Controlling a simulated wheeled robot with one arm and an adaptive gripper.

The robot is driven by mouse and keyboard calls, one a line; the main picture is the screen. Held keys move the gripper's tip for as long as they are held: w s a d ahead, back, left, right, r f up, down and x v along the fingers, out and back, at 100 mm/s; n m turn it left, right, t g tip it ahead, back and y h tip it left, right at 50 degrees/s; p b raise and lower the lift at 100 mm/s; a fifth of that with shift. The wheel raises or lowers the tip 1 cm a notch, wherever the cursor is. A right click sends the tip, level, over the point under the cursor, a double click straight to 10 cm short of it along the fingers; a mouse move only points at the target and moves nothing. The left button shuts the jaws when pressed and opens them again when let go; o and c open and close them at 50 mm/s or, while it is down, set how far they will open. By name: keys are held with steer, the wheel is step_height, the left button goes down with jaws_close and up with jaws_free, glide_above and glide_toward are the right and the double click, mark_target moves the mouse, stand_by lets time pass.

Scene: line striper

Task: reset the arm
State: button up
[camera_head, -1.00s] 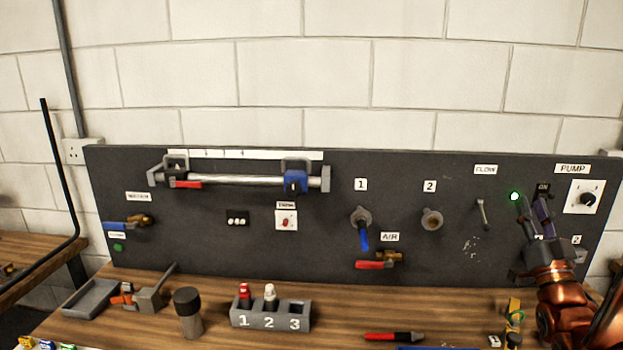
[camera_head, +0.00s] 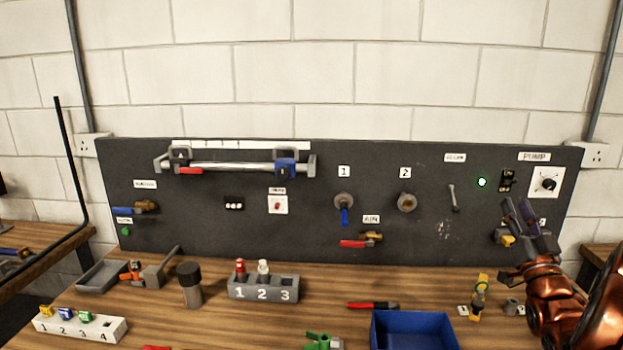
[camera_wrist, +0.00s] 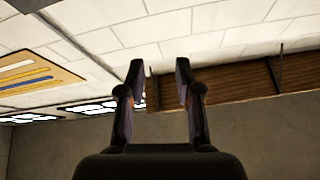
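My gripper (camera_head: 519,213) is raised at the right of the head view, in front of the lower right of the dark panel (camera_head: 330,245). Its fingers point up. In the wrist view my gripper (camera_wrist: 160,75) has its two fingers apart with nothing between them. It is below the pump dial (camera_head: 548,184) and the black switch (camera_head: 508,180) in the picture. A green light (camera_head: 482,182) is lit left of the switch. My copper-coloured arm comes in from the lower right corner.
The wooden bench holds a blue bin (camera_head: 412,318), a grey numbered rack (camera_head: 262,289) with two bottles, a white numbered rack (camera_head: 80,325) and a red-handled tool (camera_head: 373,305). Valves and a clamped rod (camera_head: 230,167) are on the panel. Space above it is clear.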

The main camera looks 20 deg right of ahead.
steer(key=w+a+f+g+y, duration=0.1)
steer(key=w+a+f+g, duration=0.5)
steer(key=w+f, duration=0.15)
steer(key=s+a+f+n+g+y, duration=0.2)
steer(key=s+a+f+g, duration=0.1)
steer(key=a+f+g, duration=0.4)
steer(key=s+a+f+n+g+y+b, duration=0.1)
steer(key=s+a+f+g, duration=0.2)
steer(key=s+a, duration=0.6)
steer(key=s+a+f+n+g+y+b, duration=0.1)
steer(key=s+a+f+g, duration=0.3)
steer(key=s+a, duration=0.5)
steer(key=s+a+f+n+g+y+b, duration=0.1)
steer(key=s+a+f+g, duration=0.3)
steer(key=s+a, duration=0.4)
steer(key=s+n+y, duration=0.1)
steer(key=s, duration=0.3)
steer(key=shift+s+a+f+y+b, duration=0.15)
steer(key=shift+s+a+y+b, duration=0.15)
steer(key=shift+a+y+b, duration=0.1)
